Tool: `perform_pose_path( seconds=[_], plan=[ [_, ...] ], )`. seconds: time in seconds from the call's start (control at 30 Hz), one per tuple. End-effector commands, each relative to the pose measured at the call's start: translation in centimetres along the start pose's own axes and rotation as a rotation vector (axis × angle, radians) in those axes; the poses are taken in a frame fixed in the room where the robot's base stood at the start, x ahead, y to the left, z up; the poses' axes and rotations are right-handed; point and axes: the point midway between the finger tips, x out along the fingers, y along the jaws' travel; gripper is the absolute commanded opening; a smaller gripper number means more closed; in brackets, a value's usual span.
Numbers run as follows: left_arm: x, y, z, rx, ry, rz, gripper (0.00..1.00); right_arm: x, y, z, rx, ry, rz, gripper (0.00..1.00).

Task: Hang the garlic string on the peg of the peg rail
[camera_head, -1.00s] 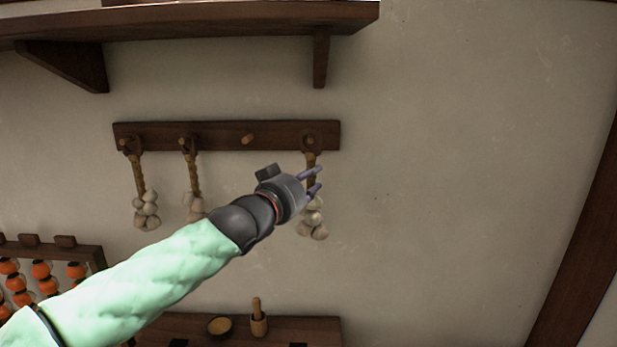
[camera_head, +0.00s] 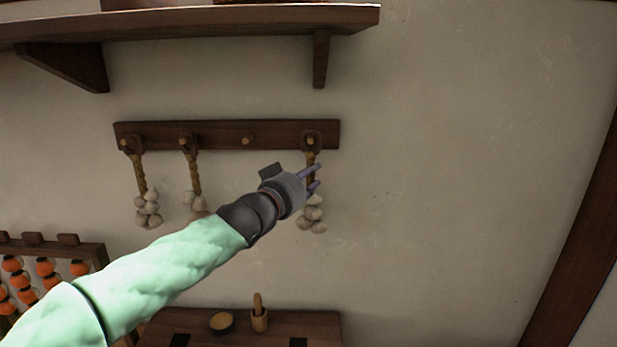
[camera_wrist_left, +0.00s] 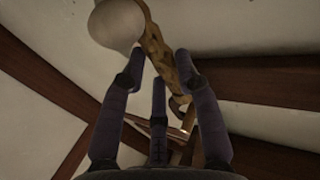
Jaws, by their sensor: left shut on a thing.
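My left gripper (camera_head: 315,178) is shut on the braid of a garlic string (camera_head: 311,215) in front of the right end of the dark wooden peg rail (camera_head: 220,135). Its pale bulbs hang below the fingers. The string's top loop (camera_head: 311,136) is at the rightmost peg; whether it is around that peg or only in front of it, I cannot tell. In the left wrist view the braid (camera_wrist_left: 158,50) runs between the fingers, with a pale bulb (camera_wrist_left: 117,24) beside it. The third peg (camera_head: 247,140) is bare. My right gripper is not in view.
Two other garlic strings, one at far left (camera_head: 148,208) and one beside it (camera_head: 192,172), hang on the left pegs. A dark shelf (camera_head: 230,18) with brackets is above the rail. Below stand a bowl (camera_head: 221,322) and a mortar (camera_head: 259,320). The wall at right is clear.

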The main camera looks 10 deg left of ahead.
Motion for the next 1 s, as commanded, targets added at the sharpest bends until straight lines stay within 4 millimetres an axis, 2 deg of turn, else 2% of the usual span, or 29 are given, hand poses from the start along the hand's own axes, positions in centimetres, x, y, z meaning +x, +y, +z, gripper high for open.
perform_pose_path(
  seconds=[0.37, 0.4, 0.47, 0.5, 0.83, 1.0],
  plan=[
    [0.0, 0.0, -0.1, 0.000, 0.002, 0.000, 0.00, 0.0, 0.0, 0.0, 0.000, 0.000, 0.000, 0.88],
    [0.0, 0.0, -0.1, 0.000, 0.002, 0.000, 0.38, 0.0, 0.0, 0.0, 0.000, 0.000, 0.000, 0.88],
    [0.0, 0.0, -0.1, 0.000, 0.002, 0.000, 0.54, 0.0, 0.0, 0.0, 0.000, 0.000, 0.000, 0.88],
    [0.0, 0.0, -0.1, 0.000, 0.002, 0.000, 0.59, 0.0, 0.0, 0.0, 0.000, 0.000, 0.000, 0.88],
    [-0.1, 0.0, 0.1, -0.001, -0.002, 0.000, 0.59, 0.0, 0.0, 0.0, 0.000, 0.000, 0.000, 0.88],
    [-1.7, 0.0, -0.1, 0.000, 0.001, -0.001, 0.59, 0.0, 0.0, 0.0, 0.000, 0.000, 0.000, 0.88]
  ],
)
